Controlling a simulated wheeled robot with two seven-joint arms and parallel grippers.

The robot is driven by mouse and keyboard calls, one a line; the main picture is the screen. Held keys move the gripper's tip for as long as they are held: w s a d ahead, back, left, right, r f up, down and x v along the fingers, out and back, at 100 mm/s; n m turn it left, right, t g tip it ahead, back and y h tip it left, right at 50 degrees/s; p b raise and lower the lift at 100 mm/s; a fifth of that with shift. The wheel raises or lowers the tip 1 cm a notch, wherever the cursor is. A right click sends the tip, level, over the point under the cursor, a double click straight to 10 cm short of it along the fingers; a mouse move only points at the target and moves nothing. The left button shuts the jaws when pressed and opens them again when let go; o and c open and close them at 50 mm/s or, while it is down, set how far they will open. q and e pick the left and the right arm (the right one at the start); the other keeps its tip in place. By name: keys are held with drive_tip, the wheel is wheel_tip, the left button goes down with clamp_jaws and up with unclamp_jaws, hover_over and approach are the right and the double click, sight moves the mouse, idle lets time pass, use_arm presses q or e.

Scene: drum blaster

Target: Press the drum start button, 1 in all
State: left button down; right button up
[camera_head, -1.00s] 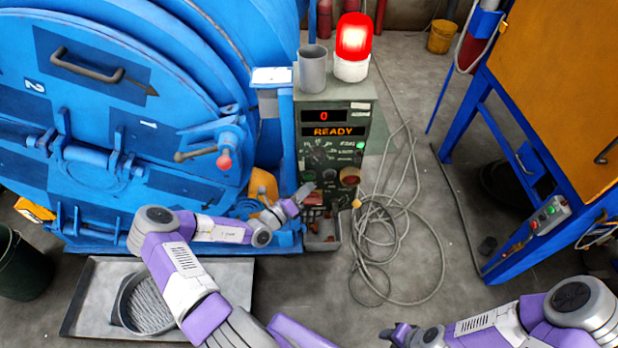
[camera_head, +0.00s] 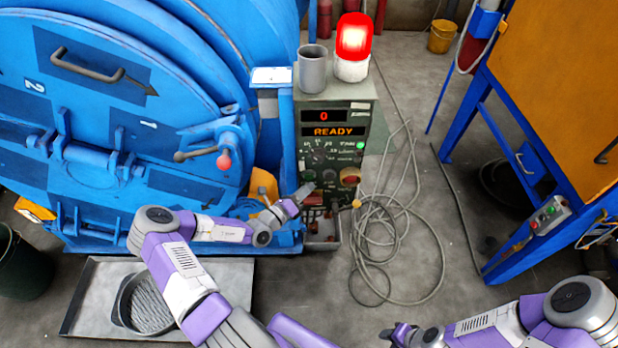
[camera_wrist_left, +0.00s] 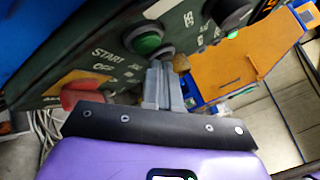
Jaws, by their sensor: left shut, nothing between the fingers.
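The green control panel (camera_head: 343,147) stands right of the blue drum, its display reading 0 and READY. In the left wrist view, a green button (camera_wrist_left: 146,41) sits near a START label on the panel (camera_wrist_left: 62,57). My left gripper (camera_head: 304,191) is shut and empty, at the lower left of the panel face. In the wrist view its closed fingers (camera_wrist_left: 160,72) point at the panel just below the green button; contact cannot be told. My right gripper (camera_head: 392,333) is low in the head view, clear of the panel; its jaws are too small to read.
A red mushroom button (camera_head: 350,176) is on the panel; a grey cup (camera_head: 312,69) and lit red beacon (camera_head: 353,48) stand on top. The blue drum (camera_head: 110,105) is left. Cables (camera_head: 410,294) lie on the floor. A blue-framed orange cabinet (camera_head: 560,75) stands right.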

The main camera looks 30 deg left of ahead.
use_arm(q)
drive_tip(key=shift+w+a, duration=0.1)
drive_tip(key=shift+w+a, duration=0.15)
drive_tip(key=shift+w, duration=0.15)
